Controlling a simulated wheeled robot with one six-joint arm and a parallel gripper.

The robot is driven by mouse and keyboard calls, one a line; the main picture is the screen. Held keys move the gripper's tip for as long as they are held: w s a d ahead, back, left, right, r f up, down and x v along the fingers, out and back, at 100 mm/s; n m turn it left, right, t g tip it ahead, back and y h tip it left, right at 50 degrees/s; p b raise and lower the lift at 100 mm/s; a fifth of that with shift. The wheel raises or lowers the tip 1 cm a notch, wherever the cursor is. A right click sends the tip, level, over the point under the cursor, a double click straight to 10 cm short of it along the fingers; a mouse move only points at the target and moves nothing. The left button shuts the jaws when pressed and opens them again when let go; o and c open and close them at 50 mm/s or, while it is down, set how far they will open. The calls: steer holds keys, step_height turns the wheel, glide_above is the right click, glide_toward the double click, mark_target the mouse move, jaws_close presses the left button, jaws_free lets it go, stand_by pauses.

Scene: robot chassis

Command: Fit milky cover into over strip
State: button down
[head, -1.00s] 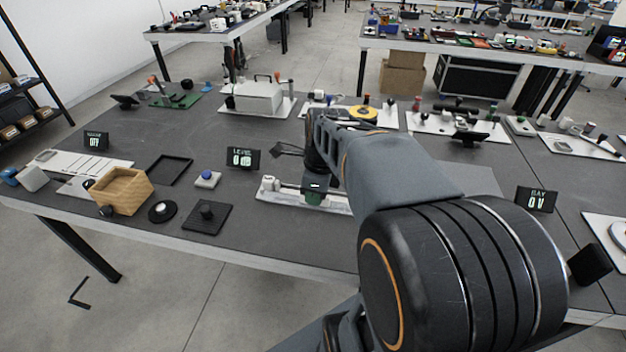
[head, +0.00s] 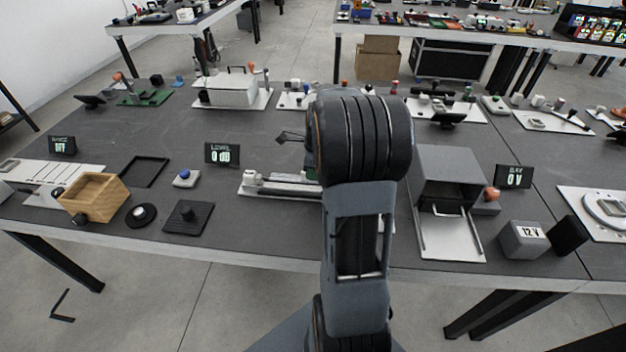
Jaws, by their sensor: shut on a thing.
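A long pale fixture with a channel-like bar on a white base, which looks like the strip (head: 290,186), lies near the front middle of the table. Its right part is hidden behind my arm. My gripper is hidden behind my own arm links, so its fingers and anything between them do not show. I cannot make out the milky cover in the head view.
A display reading LEVEL (head: 222,153) stands behind the strip's left end. A blue-button block (head: 186,178) and a black plate (head: 187,217) lie to its left. A grey open-front box (head: 448,180) with a pulled-out tray stands right of my arm.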

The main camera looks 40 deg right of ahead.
steer(key=shift+w+d+f, duration=0.1)
steer(key=shift+d+f, duration=0.15)
steer(key=shift+f, duration=1.65)
steer(key=shift+f+b, duration=0.2)
steer(key=shift+b, duration=0.15)
steer(key=c, duration=1.2)
jaws_free()
steer(key=shift+o, duration=0.2)
steer(key=shift+r, duration=0.1)
